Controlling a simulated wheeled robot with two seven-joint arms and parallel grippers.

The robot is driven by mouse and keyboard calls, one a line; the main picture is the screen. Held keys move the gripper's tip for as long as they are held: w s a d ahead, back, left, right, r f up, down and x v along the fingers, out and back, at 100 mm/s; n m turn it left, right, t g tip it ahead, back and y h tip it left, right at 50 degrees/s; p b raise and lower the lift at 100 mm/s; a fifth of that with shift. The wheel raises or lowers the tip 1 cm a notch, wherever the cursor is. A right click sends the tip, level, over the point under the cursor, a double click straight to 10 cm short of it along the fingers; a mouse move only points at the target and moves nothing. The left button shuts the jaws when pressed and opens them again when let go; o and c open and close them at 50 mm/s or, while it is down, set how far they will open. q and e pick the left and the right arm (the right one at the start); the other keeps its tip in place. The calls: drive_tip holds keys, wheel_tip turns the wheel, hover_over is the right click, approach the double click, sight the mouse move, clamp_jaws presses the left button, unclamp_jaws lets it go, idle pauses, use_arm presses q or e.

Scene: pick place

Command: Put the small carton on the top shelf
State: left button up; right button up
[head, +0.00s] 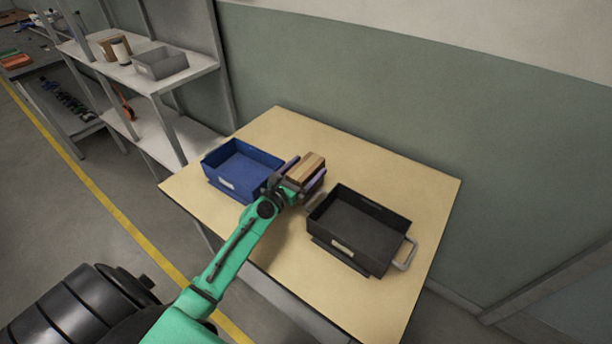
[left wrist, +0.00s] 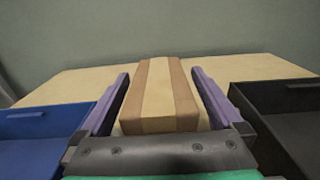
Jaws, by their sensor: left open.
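The small carton (head: 307,169) is a brown box with a lighter tape band, on the table between the two bins. My left gripper (head: 304,175) is at the carton, its purple fingers open on either side of it. In the left wrist view the carton (left wrist: 160,95) lies between the two fingers (left wrist: 161,100), with a narrow gap visible on each side. The shelf unit (head: 190,70) stands at the back left; its top visible board holds a grey bin and other items. My right gripper is not in view.
A blue bin (head: 222,182) stands left of the carton and a black bin (head: 337,244) with a handle stands right of it, both close to my gripper. A grey bin (head: 160,65), a brown box and a white cylinder (head: 121,52) occupy the shelf board. The table's far right (head: 420,190) is clear.

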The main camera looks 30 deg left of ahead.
use_arm(q)
drive_tip(key=c, duration=1.6)
drive_tip(key=shift+r, duration=0.15)
